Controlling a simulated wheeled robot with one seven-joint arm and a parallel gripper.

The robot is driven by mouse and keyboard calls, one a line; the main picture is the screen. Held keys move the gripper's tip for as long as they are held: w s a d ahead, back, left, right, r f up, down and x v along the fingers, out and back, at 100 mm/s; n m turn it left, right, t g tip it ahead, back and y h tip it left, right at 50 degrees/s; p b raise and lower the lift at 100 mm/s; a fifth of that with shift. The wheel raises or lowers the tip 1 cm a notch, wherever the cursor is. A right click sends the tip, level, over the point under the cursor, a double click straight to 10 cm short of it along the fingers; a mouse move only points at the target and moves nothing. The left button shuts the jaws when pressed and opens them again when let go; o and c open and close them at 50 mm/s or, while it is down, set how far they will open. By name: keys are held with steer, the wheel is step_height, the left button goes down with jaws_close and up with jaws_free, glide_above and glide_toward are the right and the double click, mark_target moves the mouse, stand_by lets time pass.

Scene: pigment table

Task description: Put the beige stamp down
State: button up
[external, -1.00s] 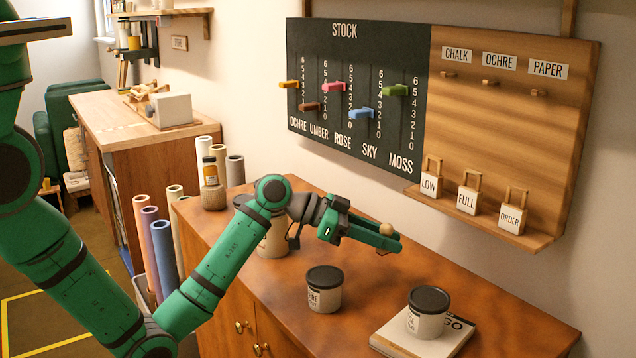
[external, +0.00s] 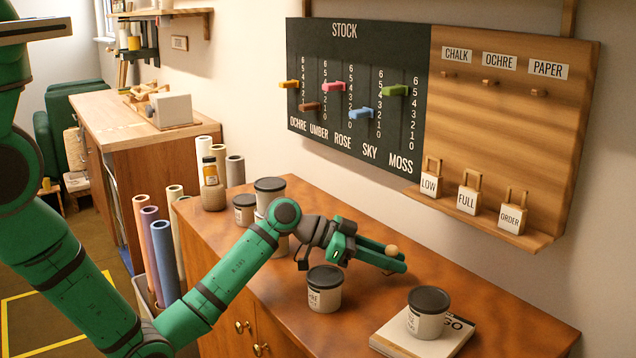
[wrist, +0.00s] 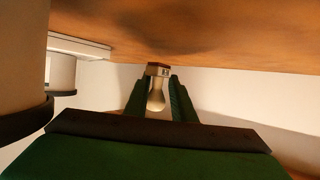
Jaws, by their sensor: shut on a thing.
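The beige stamp (wrist: 157,92) is between the two fingers of my gripper (wrist: 157,98) in the wrist view. It has a rounded beige handle, a paler collar and a reddish-brown end pointing toward the wooden counter top (wrist: 200,32). The round beige knob of the stamp (external: 391,249) shows above the fingers. Its lower end is hidden there, so I cannot tell whether it touches the counter.
Another lidded tub (external: 427,314) stands on a white book (external: 395,337) to the right. More tubs (external: 270,188) stand at the back left. A stock board with a ledge (external: 480,226) hangs on the wall.

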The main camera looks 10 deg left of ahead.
steer(key=shift+f, duration=0.25)
steer(key=shift+f, duration=0.35)
steer(key=o, duration=1.1)
steer(key=shift+c, duration=0.2)
steer(key=shift+s+a+f, duration=0.1)
steer(key=shift+f, duration=0.05)
steer(key=shift+r, duration=0.25)
steer(key=r+v, duration=0.1)
steer(key=v, duration=1.1)
steer(key=shift+r, duration=0.2)
